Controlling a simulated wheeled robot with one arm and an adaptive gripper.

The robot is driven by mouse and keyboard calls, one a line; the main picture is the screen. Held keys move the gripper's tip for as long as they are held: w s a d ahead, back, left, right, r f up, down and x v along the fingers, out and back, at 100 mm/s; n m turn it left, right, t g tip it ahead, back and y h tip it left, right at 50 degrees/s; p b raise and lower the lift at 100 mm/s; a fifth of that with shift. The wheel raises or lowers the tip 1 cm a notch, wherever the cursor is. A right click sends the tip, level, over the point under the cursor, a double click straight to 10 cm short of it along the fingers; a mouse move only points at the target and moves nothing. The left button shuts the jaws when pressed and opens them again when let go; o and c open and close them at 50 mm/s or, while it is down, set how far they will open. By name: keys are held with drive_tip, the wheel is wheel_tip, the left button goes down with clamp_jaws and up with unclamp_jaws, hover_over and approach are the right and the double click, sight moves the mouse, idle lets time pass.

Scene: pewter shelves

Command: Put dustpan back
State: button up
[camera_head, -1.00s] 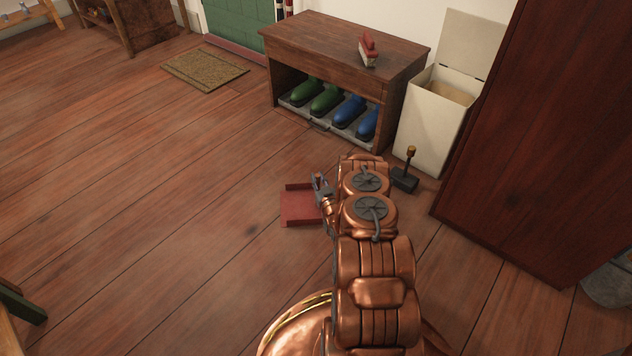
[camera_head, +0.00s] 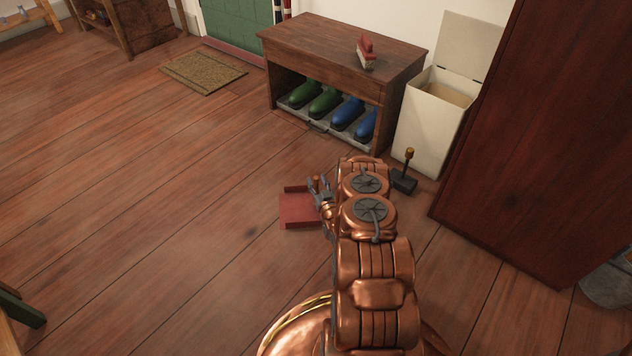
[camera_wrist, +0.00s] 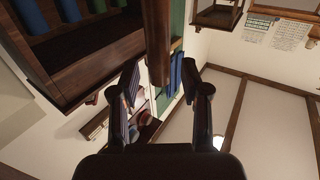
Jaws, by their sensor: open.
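The red dustpan (camera_head: 298,211) lies on the wooden floor in the head view, left of my arm. Its brown handle (camera_head: 316,181) stands up at its right end. My gripper (camera_head: 319,189) is at the handle, with its fingers apart. In the wrist view, which is upside down, my open gripper (camera_wrist: 165,85) has a brown upright bar (camera_wrist: 158,45), apparently the handle, in the gap between its fingers. I cannot tell whether either finger touches it. My arm hides part of the dustpan's right side.

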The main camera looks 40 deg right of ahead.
drive_tip(key=p+v, duration=0.4)
drive_tip(key=v, duration=0.7)
drive_tip(key=w+a+r+n+g+y, duration=0.35)
drive_tip(key=w+r, duration=0.35)
drive_tip(key=w, duration=0.4)
drive_tip(key=s+a+r+g+y, duration=0.25)
drive_tip(key=a+r+g, duration=0.5)
drive_tip(key=r, duration=0.55)
drive_tip(key=s+a+r+g, duration=0.3)
drive_tip(key=s+a+r, duration=0.3)
drive_tip(key=s, duration=0.8)
drive_tip(key=s+a+r+g, duration=0.3)
drive_tip(key=s+a+r, duration=0.4)
drive_tip(key=s+r, duration=0.3)
drive_tip(key=s+a+r+g, duration=0.3)
drive_tip(key=s+a+r, duration=0.3)
drive_tip(key=s, duration=1.3)
wheel_tip(320, 180, up, 3)
drive_tip(key=shift+a+f+n+g, duration=0.2)
drive_tip(key=shift+a+n+g, duration=0.1)
drive_tip(key=shift+n+g, duration=0.1)
